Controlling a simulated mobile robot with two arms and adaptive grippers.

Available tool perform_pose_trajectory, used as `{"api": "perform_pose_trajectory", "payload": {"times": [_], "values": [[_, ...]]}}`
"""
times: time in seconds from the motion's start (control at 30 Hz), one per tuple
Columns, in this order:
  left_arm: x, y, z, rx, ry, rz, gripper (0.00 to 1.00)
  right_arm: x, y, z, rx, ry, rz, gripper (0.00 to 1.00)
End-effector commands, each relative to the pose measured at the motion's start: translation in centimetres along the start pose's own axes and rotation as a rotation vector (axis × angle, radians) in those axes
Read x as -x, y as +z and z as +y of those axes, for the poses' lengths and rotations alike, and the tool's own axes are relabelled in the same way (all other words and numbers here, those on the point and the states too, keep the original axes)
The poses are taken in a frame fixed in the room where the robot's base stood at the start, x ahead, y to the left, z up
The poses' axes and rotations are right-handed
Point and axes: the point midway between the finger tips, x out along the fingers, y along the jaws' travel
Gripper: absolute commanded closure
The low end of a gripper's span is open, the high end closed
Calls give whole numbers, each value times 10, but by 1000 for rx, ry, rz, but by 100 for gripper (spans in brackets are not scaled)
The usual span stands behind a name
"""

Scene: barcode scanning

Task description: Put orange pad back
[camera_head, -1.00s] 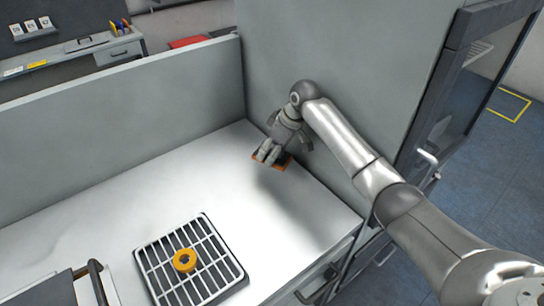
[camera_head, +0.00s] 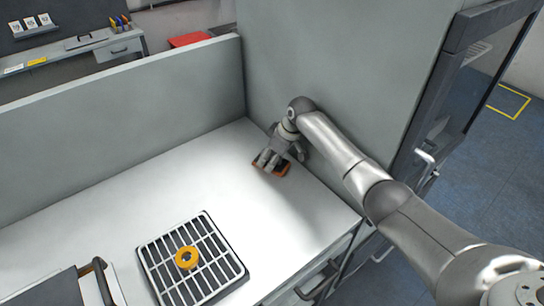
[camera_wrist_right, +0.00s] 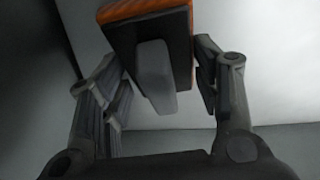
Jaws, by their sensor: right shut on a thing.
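The orange pad (camera_head: 283,170) is at the back right corner of the white counter, partly hidden by my right gripper (camera_head: 268,163). In the right wrist view the pad (camera_wrist_right: 143,9) shows an orange layer on a dark body with a grey grip block. My right gripper (camera_wrist_right: 160,82) is shut on it, one finger on each side. I cannot tell whether the pad touches the counter. My left gripper is not in view.
Grey panels (camera_head: 110,125) stand behind and to the right of the counter. The middle of the white counter (camera_head: 150,195) is clear.

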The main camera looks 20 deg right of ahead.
Motion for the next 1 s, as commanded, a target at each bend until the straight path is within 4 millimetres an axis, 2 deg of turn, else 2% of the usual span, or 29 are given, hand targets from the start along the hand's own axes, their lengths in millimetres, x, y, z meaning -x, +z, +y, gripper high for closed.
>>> {"api": "perform_pose_trajectory", "payload": {"times": [0.03,0.07,0.2,0.5,0.67,0.87,1.0], "values": [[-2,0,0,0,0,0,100,-3,1,0,0,-1,0,62],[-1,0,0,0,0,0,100,-2,1,0,0,-1,-1,39],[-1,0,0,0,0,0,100,-2,1,0,0,-1,-1,21],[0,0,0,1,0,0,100,-1,1,0,0,0,0,21],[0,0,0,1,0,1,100,6,-1,1,0,1,1,21],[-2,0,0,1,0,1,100,35,0,1,1,2,2,21],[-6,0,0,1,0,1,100,64,0,1,2,3,2,21]]}}
